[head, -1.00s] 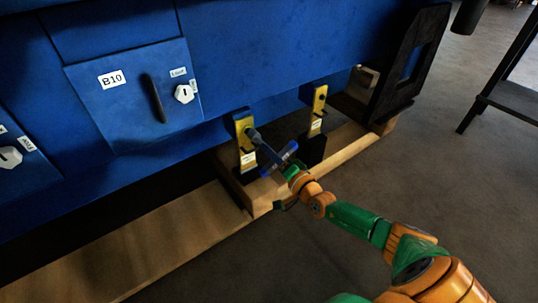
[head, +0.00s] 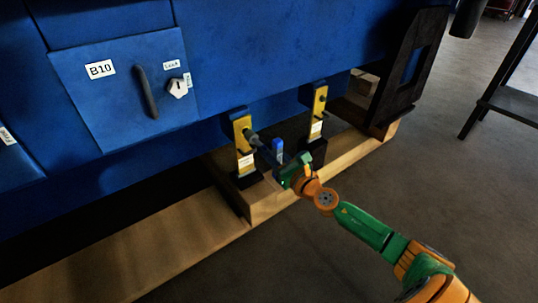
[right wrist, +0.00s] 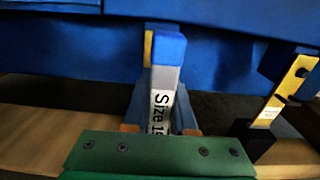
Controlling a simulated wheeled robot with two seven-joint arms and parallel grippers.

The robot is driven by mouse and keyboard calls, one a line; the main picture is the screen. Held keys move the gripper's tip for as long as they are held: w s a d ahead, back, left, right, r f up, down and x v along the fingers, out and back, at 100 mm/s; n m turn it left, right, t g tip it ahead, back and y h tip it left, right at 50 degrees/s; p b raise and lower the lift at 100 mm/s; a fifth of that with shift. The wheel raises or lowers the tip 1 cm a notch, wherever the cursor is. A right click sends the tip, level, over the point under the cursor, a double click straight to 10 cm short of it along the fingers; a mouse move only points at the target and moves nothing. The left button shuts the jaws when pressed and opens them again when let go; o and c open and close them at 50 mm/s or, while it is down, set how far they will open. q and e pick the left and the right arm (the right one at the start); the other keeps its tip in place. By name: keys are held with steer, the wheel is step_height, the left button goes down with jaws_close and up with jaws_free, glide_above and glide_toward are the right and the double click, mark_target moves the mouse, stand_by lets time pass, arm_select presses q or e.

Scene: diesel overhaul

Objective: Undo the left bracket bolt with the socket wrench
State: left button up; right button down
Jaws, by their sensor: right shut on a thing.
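The left bracket (head: 243,130) is a yellow upright plate with a white label, on a dark foot under the blue engine side. The socket wrench (head: 265,147) reaches from my right gripper (head: 287,169) to the bracket's upper part, its socket end at the bolt. The bolt head is hidden by the socket, and I cannot tell how fully it is seated. My right gripper is shut on the wrench. In the right wrist view the wrench's grey handle (right wrist: 165,80) has a blue end and a label reading "Size 1…", partly cut off. My left gripper is out of view.
A second yellow bracket (head: 319,103) stands to the right. Wooden beams (head: 268,197) lie under the engine. A black end support (head: 408,70) stands at the right. A panel marked B10 (head: 115,100) is on the blue side. Open floor lies to the right.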

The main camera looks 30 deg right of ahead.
steer(key=m, duration=0.3)
steer(key=shift+r, duration=0.1)
steer(key=m, duration=0.3)
steer(key=shift+p, duration=0.3)
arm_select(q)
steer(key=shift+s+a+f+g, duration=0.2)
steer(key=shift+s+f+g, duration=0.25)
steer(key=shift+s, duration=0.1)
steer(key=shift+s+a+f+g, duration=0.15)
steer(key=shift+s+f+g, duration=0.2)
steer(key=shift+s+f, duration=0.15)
arm_select(e)
steer(key=shift+d, duration=0.1)
steer(key=shift+w, duration=0.75)
steer(key=c, duration=1.2)
jaws_free()
steer(key=shift+c, duration=0.2)
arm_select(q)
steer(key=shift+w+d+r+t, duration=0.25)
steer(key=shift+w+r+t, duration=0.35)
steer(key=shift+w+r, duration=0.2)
arm_select(e)
jaws_close()
